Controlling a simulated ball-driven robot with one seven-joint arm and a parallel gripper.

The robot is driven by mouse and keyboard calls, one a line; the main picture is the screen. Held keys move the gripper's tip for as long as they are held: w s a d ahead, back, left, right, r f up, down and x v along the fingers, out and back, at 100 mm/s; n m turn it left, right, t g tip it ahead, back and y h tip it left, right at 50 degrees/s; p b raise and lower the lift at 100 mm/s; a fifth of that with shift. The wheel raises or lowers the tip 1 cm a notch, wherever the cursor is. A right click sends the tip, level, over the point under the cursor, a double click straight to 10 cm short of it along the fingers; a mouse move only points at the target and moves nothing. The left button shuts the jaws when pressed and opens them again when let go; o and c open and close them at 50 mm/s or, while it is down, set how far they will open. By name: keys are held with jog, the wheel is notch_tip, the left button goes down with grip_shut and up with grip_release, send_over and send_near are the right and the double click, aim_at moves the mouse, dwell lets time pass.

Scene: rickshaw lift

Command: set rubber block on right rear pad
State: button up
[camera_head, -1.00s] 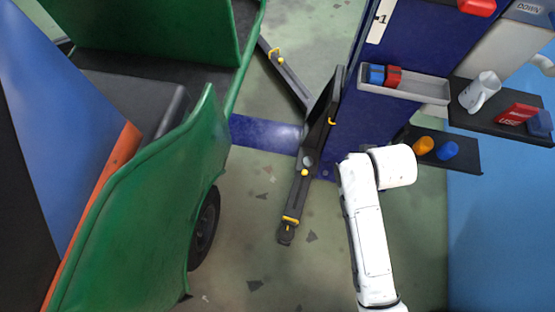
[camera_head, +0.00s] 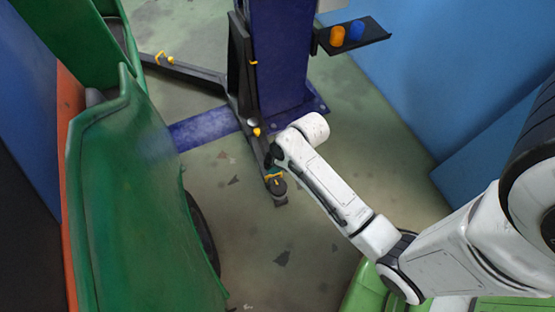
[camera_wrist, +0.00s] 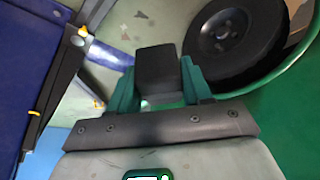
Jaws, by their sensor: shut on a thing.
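My gripper (camera_wrist: 158,84) has teal fingers and is shut on the black rubber block (camera_wrist: 156,66) in the wrist view. The block sits between the two fingers, over the floor beside a rickshaw wheel (camera_wrist: 232,36). In the head view my own arm hides the gripper and block. The near lift arm (camera_head: 262,158) ends in a round dark pad (camera_head: 278,187) with a yellow clip, close to my wrist. A second lift arm (camera_head: 190,71) reaches left toward the rickshaw. Which end is the right rear pad is not marked.
The green rickshaw (camera_head: 130,190) stands on the left. The dark blue lift column (camera_head: 282,50) rises at the top centre. A shelf with an orange and a blue item (camera_head: 368,38) sticks out at its right. Open floor (camera_head: 255,265) lies between rickshaw and arm.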

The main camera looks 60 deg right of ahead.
jog(key=s+d+f+n+b, duration=0.1)
jog(key=s+d+f+b, duration=0.1)
jog(key=s+f+b, duration=0.4)
jog(key=s+d+f+n+y+b, duration=0.15)
jog(key=f+b, duration=0.25)
jog(key=f, duration=0.4)
jog(key=s+d+f+n+h+b, duration=0.1)
jog(key=s+d+f+b, duration=0.1)
jog(key=s+f+b, duration=0.4)
jog(key=b, duration=0.6)
send_near(277, 187)
jog(key=shift+w+a+f+y, duration=0.15)
jog(key=shift+w+a+f, duration=0.05)
jog(key=shift+w+f, duration=0.2)
jog(key=shift+w+a+f+y, duration=0.1)
jog(key=shift+w+a+f, duration=0.15)
jog(key=shift+w, duration=0.25)
jog(key=shift+w+f, duration=0.15)
jog(key=shift+f, duration=0.05)
jog(key=shift+w+f+b, duration=0.15)
jog(key=shift+f+b, duration=0.35)
jog(key=shift+f, duration=0.4)
jog(key=shift+w+f+b, duration=0.1)
jog(key=shift+f+b, duration=0.4)
jog(key=shift+f, duration=0.4)
